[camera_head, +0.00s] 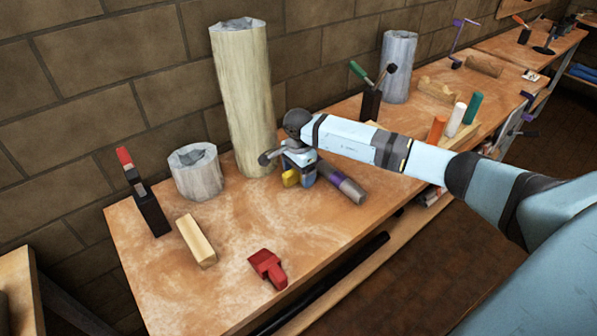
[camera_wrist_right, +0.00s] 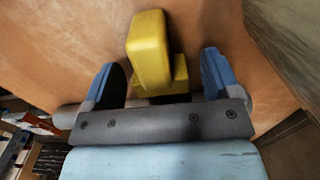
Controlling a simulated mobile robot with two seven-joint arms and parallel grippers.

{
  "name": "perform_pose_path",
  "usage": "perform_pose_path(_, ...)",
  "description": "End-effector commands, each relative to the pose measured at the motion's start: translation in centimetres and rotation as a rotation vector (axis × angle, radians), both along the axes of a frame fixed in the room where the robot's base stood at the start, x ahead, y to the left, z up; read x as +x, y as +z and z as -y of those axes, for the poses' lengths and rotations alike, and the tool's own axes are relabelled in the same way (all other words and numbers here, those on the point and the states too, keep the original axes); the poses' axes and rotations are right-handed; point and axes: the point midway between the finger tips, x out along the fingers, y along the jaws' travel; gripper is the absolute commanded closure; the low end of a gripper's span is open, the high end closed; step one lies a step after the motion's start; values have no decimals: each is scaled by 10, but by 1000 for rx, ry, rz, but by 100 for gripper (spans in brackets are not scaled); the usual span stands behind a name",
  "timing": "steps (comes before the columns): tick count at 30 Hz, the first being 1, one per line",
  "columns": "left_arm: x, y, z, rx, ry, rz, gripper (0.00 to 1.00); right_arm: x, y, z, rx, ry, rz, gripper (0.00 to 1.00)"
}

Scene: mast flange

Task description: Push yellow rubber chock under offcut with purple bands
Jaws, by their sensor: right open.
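The yellow rubber chock (camera_head: 291,178) stands on the workbench in the head view, partly hidden by my right gripper (camera_head: 298,172). The offcut with purple bands (camera_head: 342,182) is a grey cylinder lying on its side, just right of the chock; its far end is hidden behind my gripper. In the right wrist view the yellow chock (camera_wrist_right: 149,50) shows between the two blue fingers of my open right gripper (camera_wrist_right: 160,80), with gaps on both sides. I cannot tell whether the chock touches the offcut. My left gripper is not in view.
A tall pale log (camera_head: 243,100) stands close behind the gripper. A short grey stump (camera_head: 196,178), a wooden block (camera_head: 196,241) and a red chock (camera_head: 268,267) are on the left part of the bench (camera_head: 160,285). Colored cylinders (camera_head: 456,118) stand at right.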

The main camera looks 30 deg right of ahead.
Motion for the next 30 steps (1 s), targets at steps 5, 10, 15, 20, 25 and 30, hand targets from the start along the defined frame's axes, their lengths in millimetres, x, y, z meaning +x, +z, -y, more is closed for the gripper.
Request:
perform_pose_path(5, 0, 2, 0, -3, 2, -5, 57, 1, 17, 0, 1, 1, 4, 17)
perform_pose_path(10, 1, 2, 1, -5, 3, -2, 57, 1, 55, 1, -2, 1, 5, 17)
perform_pose_path(15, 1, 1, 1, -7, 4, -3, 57, 1, 94, 0, 0, 1, 5, 17)
perform_pose_path(20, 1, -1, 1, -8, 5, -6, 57, 1, 121, 0, 0, 0, 2, 17)
perform_pose_path(25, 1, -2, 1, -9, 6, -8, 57, 0, 136, 0, -1, 0, 1, 17)
perform_pose_path(30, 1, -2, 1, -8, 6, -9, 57, 0, 139, 0, 0, 0, -1, 17)
